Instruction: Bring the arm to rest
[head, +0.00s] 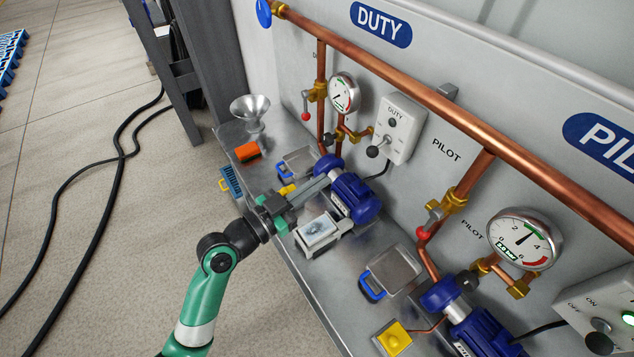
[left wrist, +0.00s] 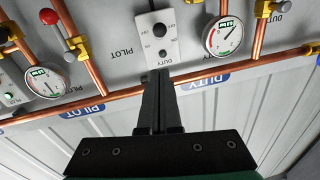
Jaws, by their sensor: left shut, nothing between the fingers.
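My left arm (head: 205,295) is green with dark joints and reaches up from the bottom of the head view over the bench's front edge. Its gripper (head: 322,182) points towards the wall, in front of or over the blue duty pump (head: 355,195); I cannot tell the exact gap. In the left wrist view the dark fingers (left wrist: 161,78) are together and empty. The grey DUTY switch box (left wrist: 163,38) appears beyond their tips. My right gripper is in neither view.
The metal bench (head: 300,262) holds a funnel (head: 250,108), an orange block (head: 247,152), trays (head: 395,268) and a second blue pump (head: 480,330). Copper pipes (head: 450,108) and gauges (head: 525,238) line the wall. Black cables lie on the open floor (head: 90,230) at left.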

